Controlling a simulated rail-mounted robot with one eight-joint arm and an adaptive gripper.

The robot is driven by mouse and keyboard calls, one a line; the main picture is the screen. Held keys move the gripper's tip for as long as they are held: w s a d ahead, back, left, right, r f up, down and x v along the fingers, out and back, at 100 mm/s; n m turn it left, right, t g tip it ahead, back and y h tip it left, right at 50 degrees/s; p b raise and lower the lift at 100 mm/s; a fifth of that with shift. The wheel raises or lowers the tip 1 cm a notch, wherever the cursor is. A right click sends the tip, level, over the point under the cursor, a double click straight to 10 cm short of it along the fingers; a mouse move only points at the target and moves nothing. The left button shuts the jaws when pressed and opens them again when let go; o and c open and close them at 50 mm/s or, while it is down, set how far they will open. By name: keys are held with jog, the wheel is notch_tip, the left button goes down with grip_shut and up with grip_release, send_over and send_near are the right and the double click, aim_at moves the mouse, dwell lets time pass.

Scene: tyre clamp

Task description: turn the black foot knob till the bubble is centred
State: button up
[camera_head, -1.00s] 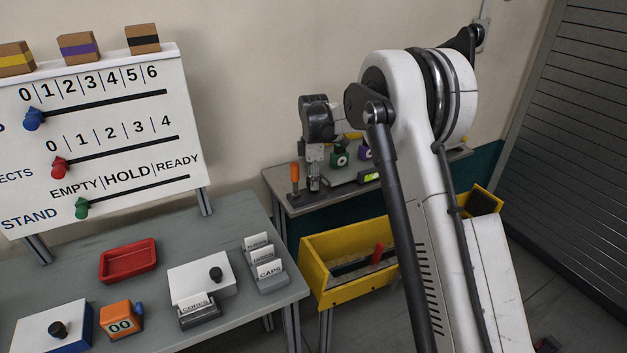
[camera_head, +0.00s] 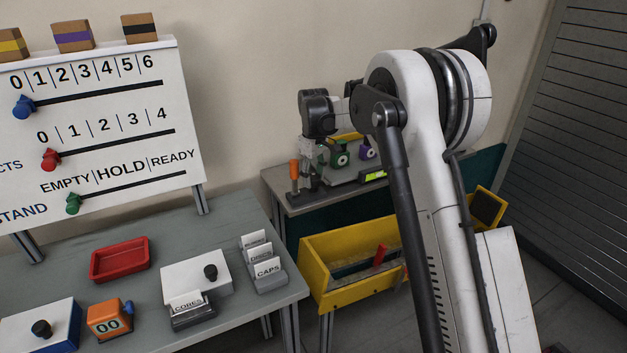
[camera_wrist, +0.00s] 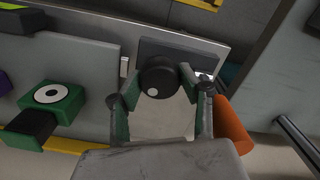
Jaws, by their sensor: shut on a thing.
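The black foot knob (camera_wrist: 155,77), a round cap with a pale dot, sits between the tips of my gripper (camera_wrist: 160,84) in the wrist view. The green-padded fingers are shut on it from both sides. In the head view my gripper (camera_head: 311,165) points down at the left end of the back bench, and the knob cannot be made out there. A yellow-green level vial (camera_head: 376,175) shows on the bench plate to the right of my gripper, partly beside my arm. Its bubble is too small to read.
An orange handle (camera_head: 294,170) stands just left of my gripper; it also shows close beside a finger in the wrist view (camera_wrist: 233,122). A green block (camera_head: 340,158) and a purple block (camera_head: 367,152) stand to the right. A yellow bin (camera_head: 330,296) is below in front.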

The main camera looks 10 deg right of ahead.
jog(key=shift+m, duration=0.7)
jog(key=o, duration=1.1)
jog(key=shift+o, duration=0.2)
